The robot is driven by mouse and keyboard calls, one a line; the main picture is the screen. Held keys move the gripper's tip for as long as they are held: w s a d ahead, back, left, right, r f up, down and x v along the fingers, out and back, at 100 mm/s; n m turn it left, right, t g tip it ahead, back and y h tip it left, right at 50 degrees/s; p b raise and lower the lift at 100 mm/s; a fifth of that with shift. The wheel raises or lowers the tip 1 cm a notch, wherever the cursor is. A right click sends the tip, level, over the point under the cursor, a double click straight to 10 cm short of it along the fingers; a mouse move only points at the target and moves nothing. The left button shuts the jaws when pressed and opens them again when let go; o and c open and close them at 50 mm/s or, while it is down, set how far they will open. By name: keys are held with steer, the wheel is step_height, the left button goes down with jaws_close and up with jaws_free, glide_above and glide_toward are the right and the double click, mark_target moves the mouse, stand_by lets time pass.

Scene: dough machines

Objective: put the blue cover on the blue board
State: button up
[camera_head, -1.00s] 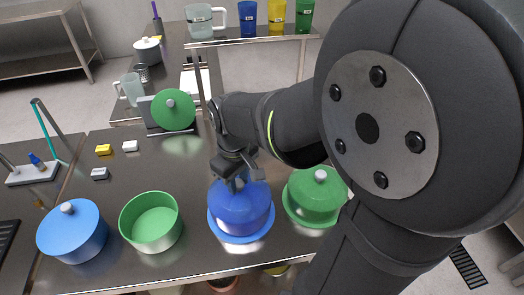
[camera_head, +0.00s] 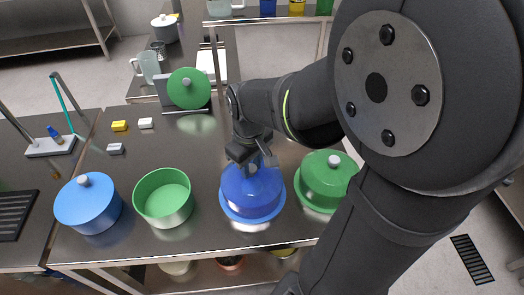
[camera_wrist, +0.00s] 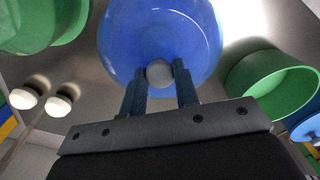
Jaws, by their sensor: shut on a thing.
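The blue cover (camera_head: 250,185) is a translucent dome with a grey knob. It stands upright over the blue board (camera_head: 236,217), whose round rim shows below it. The cover looks seated there, though I cannot tell whether its whole edge touches. My gripper (camera_head: 251,160) is above the cover, at its knob. In the wrist view, the two fingers of my gripper (camera_wrist: 160,86) are on either side of the grey knob (camera_wrist: 159,72), shut on it. The cover (camera_wrist: 125,45) fills the top middle of that view.
An open green pot (camera_head: 163,197) and a blue lidded pot (camera_head: 88,204) stand to the left. A green lid (camera_head: 189,88) leans in a rack behind. Small blocks (camera_head: 120,126) lie back left.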

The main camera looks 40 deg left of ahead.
steer(key=o, duration=1)
step_height(320, 180, up, 18)
steer(key=shift+f, duration=0.25)
